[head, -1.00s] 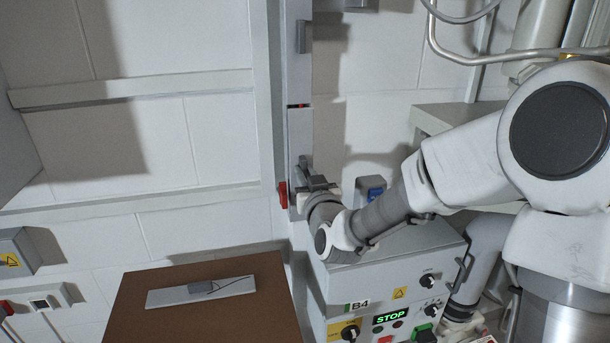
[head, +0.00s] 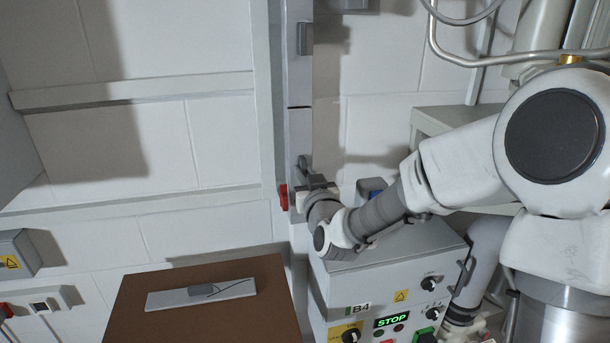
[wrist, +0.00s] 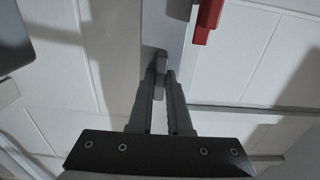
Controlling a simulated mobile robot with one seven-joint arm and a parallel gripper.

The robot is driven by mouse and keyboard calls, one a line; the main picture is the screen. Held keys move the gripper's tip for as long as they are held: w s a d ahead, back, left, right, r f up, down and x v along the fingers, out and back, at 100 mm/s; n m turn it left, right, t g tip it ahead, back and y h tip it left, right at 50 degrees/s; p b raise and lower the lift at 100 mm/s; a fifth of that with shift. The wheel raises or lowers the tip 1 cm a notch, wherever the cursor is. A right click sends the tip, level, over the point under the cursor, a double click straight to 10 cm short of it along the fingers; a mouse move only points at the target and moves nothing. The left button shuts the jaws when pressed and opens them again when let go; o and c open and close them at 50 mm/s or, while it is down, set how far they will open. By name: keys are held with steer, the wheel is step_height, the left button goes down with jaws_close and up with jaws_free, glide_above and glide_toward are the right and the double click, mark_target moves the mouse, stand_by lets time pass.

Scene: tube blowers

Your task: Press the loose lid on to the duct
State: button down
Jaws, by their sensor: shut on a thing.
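The light grey duct runs upright along the wall, with an upper cover (head: 298,75) that has a dark grey handle (head: 304,38). Below a thin dark seam sits the lid (head: 299,130), a narrow pale panel in line with the cover. My gripper (head: 309,180) is at the lid's lower part. In the wrist view my gripper (wrist: 161,85) is shut on a grey grip block (wrist: 161,66) on the pale panel (wrist: 165,30). My fingers hide part of the block. Whether the lid's lower end sits flush cannot be told.
A red part (head: 283,197) sticks out left of the duct, close to my gripper; it also shows in the wrist view (wrist: 208,18). A control box (head: 385,285) with a lit STOP display stands below my arm. A brown table (head: 215,315) holds a pale strip (head: 170,299).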

steer(key=shift+w, duration=0.2)
steer(key=c, duration=0.8)
jaws_free()
steer(key=shift+s, duration=0.1)
